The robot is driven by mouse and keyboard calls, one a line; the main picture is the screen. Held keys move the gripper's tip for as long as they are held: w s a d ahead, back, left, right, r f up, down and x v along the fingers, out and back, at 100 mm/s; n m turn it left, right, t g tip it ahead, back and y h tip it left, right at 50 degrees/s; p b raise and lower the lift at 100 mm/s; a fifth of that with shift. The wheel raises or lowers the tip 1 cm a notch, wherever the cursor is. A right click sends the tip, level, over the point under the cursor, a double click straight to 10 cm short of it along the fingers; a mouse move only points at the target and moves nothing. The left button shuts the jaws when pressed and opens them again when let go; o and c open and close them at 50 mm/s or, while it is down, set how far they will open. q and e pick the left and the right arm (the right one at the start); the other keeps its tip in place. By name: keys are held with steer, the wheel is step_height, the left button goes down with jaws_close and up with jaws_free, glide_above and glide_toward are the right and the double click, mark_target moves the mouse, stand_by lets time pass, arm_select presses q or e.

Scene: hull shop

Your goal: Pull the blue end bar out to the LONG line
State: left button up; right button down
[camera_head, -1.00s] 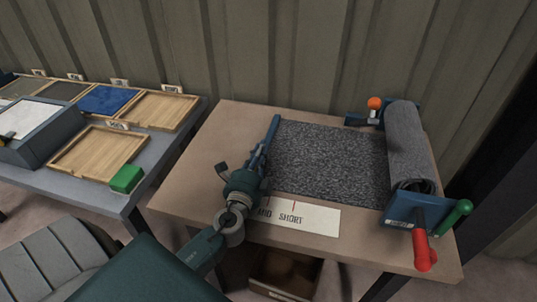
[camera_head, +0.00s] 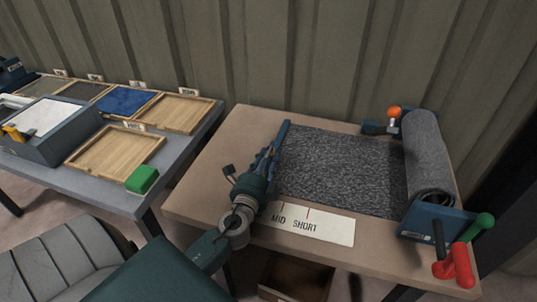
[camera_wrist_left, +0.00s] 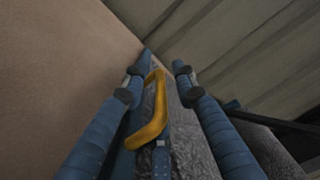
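The blue end bar (camera_head: 284,134) runs along the left edge of the grey carpet (camera_head: 340,172) on the brown table. Its near part is hidden by my left gripper (camera_head: 272,158). The white label strip (camera_head: 335,231) shows MID and SHORT with red marks; no LONG word shows. The bar's near end seems close to the MID mark, partly covered. My right gripper is not in view.
The carpet roll (camera_head: 428,160) sits at the table's right, with a blue bracket and red (camera_head: 458,265) and green (camera_head: 483,222) handles in front, and an orange knob (camera_head: 394,112) behind. Bare table lies left of the bar. A side table (camera_head: 110,192) holds trays and a green block (camera_head: 142,180).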

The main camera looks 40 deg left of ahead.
arm_select(q)
steer(key=shift+s, duration=0.1)
steer(key=shift+s+d, duration=0.15)
steer(key=shift+s, duration=0.15)
steer(key=v, duration=1.1)
steer(key=shift+s+r, duration=0.1)
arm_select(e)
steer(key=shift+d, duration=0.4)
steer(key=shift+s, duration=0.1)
